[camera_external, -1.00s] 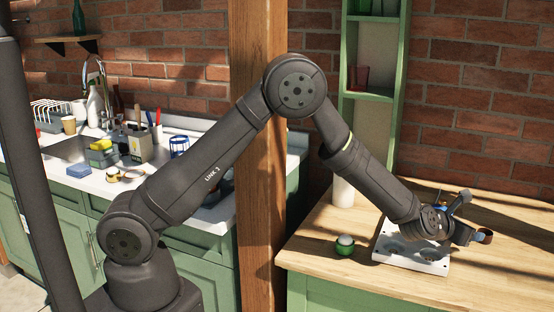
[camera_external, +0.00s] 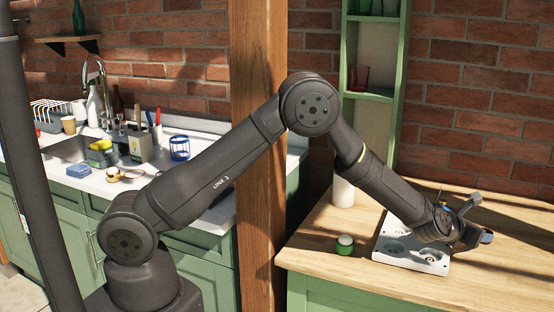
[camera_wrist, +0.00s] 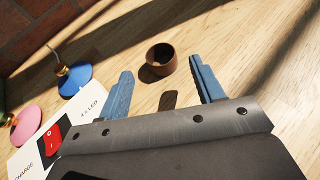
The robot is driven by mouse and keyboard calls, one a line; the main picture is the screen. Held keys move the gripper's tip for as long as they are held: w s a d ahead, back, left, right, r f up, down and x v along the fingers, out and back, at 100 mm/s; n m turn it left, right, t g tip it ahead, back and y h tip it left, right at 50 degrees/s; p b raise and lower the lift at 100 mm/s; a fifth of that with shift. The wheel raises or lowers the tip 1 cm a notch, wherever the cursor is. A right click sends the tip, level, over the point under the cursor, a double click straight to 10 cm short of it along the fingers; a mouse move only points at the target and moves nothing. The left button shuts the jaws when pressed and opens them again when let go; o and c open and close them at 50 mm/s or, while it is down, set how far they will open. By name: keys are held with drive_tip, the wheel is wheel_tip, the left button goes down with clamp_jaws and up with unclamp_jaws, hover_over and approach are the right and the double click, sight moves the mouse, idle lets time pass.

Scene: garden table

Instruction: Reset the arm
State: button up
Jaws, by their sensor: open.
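My gripper (camera_wrist: 161,66) is open in the wrist view, with its two blue fingers spread apart and nothing gripped. A small round brown cup or ring (camera_wrist: 160,69) stands on the wooden table beyond the fingertips, in line with the gap. In the external view my gripper (camera_external: 475,222) is low over the table, just right of a white panel (camera_external: 410,256). The cup cannot be made out there. The panel also shows in the wrist view (camera_wrist: 87,103), with a red switch (camera_wrist: 50,139) and printed words.
A blue disc (camera_wrist: 75,80) and a pink disc (camera_wrist: 26,124) lie left of my gripper. A green jar with a white top (camera_external: 344,246) stands left of the panel. A white cylinder (camera_external: 343,192) stands by the green shelf (camera_external: 370,95). The table's back right is clear.

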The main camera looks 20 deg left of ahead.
drive_tip(key=x, duration=0.6)
drive_tip(key=shift+w+d+f, duration=0.15)
drive_tip(key=shift+w+f, duration=0.05)
drive_tip(key=shift+w, duration=0.05)
drive_tip(key=shift+w+d+f, duration=0.1)
drive_tip(key=shift+w+f, duration=0.05)
drive_tip(key=shift+f, duration=0.05)
drive_tip(key=shift+r, duration=0.15)
